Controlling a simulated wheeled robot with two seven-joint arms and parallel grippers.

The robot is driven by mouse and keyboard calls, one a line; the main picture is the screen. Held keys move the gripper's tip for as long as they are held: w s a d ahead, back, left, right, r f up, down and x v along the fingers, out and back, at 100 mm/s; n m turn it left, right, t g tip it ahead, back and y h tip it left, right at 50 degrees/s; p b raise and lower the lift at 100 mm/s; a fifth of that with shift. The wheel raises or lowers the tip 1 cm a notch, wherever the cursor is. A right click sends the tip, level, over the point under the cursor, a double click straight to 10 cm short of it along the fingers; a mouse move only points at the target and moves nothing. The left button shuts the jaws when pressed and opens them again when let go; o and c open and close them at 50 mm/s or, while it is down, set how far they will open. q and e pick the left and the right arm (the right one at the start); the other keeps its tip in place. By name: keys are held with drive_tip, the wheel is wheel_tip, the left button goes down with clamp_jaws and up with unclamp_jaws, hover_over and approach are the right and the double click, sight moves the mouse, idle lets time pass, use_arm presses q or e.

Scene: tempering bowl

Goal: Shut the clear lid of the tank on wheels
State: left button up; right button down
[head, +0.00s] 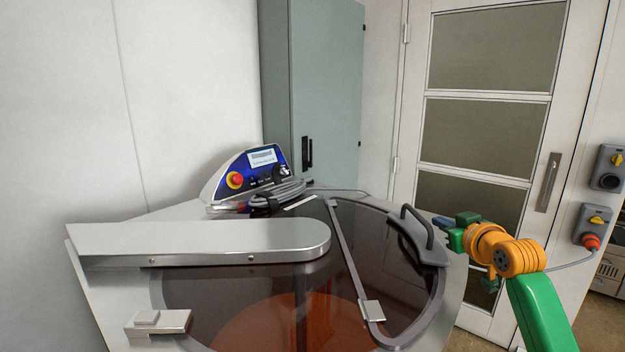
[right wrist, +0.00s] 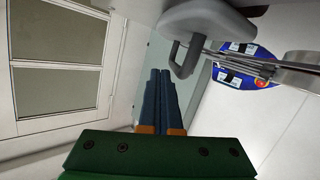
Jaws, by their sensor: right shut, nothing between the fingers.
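The tank on wheels (head: 110,278) has a steel top over a brown bowl. Its clear, dark-tinted lid (head: 375,250) has a grey rim and a grey handle (head: 416,228) at the right. The lid lies flat or nearly so over the right part of the bowl; I cannot tell whether its rim touches the top all round. The handle also shows in the right wrist view (right wrist: 180,60). My right gripper (head: 442,223) is just right of the handle, its blue fingers (right wrist: 160,95) together and empty. Contact is unclear. My left gripper is out of view.
A control panel (head: 255,172) with a red button and coiled cable stands at the tank's back. A steel arm cover (head: 200,240) crosses the left part. Behind are a grey cabinet (head: 325,90) and a white door (head: 480,100); wall sockets (head: 594,222) are at the right.

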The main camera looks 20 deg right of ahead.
sight(441, 247)
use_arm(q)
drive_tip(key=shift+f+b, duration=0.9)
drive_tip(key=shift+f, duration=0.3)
use_arm(e)
drive_tip(key=shift+s+d+f+m+y, duration=0.15)
drive_tip(key=shift+f+m, duration=0.1)
drive_tip(key=shift+f, duration=0.4)
drive_tip(key=shift+w+d+f+m+y, duration=0.1)
drive_tip(key=shift+f+m, duration=0.2)
drive_tip(key=shift+f, duration=0.35)
drive_tip(key=shift+s+d+f+m+y, duration=0.15)
drive_tip(key=shift+f+m, duration=0.1)
drive_tip(key=shift+f, duration=0.4)
drive_tip(key=shift+w, duration=0.1)
